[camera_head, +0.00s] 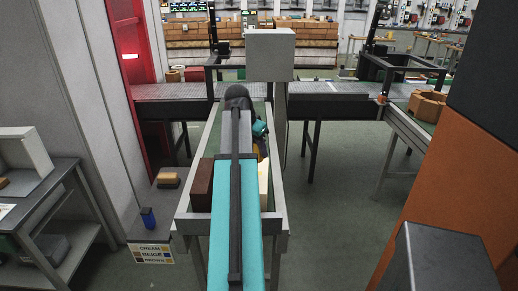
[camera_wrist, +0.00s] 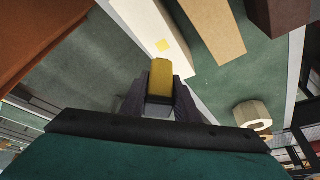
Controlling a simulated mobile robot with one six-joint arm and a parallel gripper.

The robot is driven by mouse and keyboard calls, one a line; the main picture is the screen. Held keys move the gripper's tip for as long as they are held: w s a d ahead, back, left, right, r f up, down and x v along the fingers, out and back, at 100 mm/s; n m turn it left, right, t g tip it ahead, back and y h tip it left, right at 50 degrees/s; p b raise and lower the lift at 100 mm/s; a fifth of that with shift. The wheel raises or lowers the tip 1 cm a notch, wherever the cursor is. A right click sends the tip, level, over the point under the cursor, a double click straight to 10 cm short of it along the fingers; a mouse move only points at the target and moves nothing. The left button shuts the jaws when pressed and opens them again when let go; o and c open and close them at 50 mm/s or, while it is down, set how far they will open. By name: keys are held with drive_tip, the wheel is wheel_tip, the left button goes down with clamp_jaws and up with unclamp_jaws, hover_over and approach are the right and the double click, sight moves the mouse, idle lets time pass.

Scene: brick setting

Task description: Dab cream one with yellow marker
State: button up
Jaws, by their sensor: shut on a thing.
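In the wrist view my gripper (camera_wrist: 160,88) is shut on the yellow marker (camera_wrist: 160,73), whose blunt end points away from the wrist. A small yellow patch (camera_wrist: 163,45) is on the cream brick's face. In the head view the cream brick (camera_head: 263,187) shows at the right of the table, partly behind my arm. My arm hides most of the gripper there.
A beige brick (camera_wrist: 212,30) and a brown brick (camera_wrist: 282,12) lie beside the cream one; the brown brick (camera_head: 201,186) also shows in the head view. A blue marker (camera_head: 148,218) stands on the left stand, above a sign (camera_head: 152,254) reading CREAM, BEIGE, BROWN. A grey post (camera_head: 278,80) stands behind.

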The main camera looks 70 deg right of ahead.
drive_tip(key=shift+r, duration=0.6)
drive_tip(key=shift+w+a, duration=0.2)
drive_tip(key=shift+w, duration=0.3)
drive_tip(key=w+a+f+n+t, duration=0.15)
drive_tip(key=w+a+n, duration=0.45)
drive_tip(key=w+a, duration=0.85)
drive_tip(key=w+a+n+t, duration=0.3)
drive_tip(key=w+a+n, duration=0.2)
drive_tip(key=w+a, duration=0.9)
drive_tip(key=w+a+n+y, duration=0.1)
drive_tip(key=w+a+n, duration=0.3)
drive_tip(key=a, duration=0.8)
drive_tip(key=w+a+n+t+y, duration=0.1)
drive_tip(key=w+a+n, duration=0.3)
drive_tip(key=a, duration=0.8)
drive_tip(key=w+a+f+n+y, duration=0.1)
drive_tip(key=w+a, duration=0.5)
drive_tip(key=a, duration=0.7)
drive_tip(key=n+y, duration=0.1)
drive_tip(key=n, duration=0.1)
drive_tip(key=shift+w+n+t+b, duration=0.25)
drive_tip(key=shift+n+t+b, duration=0.05)
drive_tip(key=shift+n+t, duration=0.1)
